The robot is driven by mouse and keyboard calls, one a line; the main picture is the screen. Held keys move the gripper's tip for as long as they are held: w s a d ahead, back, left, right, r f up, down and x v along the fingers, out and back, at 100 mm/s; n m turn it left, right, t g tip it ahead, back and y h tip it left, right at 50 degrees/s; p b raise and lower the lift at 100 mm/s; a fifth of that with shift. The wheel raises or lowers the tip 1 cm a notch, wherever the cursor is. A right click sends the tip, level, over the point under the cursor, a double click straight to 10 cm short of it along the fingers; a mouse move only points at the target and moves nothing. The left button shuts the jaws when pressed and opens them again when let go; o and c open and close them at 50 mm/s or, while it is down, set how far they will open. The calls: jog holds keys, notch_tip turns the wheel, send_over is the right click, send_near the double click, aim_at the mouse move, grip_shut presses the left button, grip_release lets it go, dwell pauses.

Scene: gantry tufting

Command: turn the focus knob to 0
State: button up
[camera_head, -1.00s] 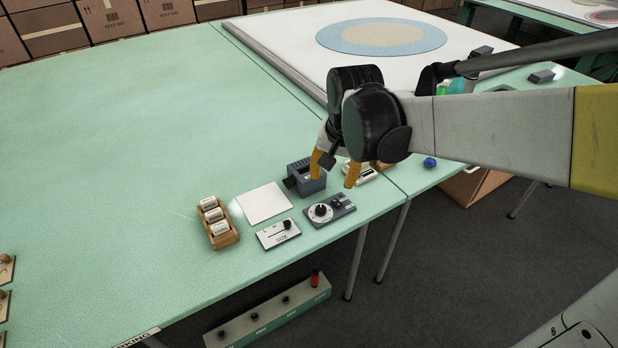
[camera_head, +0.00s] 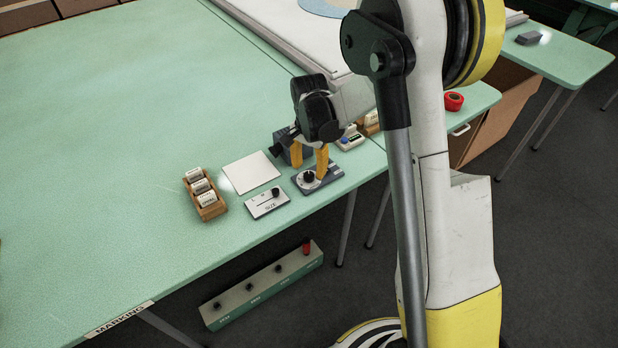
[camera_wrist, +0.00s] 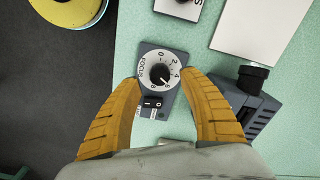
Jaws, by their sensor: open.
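The focus knob is a round black knob (camera_wrist: 159,73) on a white numbered dial, set in a dark grey box (camera_wrist: 150,98) with a small rocker switch. The knob's mark seems to point to the lower right of the dial in the wrist view, towards the higher numbers, away from the 0 at the top. My gripper (camera_wrist: 158,79) is open and empty, with its orange fingers on either side of the box. In the head view my gripper (camera_head: 308,160) is above the focus box (camera_head: 330,172), and one finger partly covers it. I cannot tell the exact gap to the knob.
A size slider panel (camera_head: 267,203), a white card (camera_head: 250,172) and a wooden tray of labelled rolls (camera_head: 206,205) lie left of the focus box. A grey-blue device (camera_wrist: 245,100) stands close by my right finger in the wrist view. The table's front edge is near.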

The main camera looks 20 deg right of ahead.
jog(key=shift+f+b, duration=0.4)
jog(key=shift+f, duration=1.1)
grip_shut()
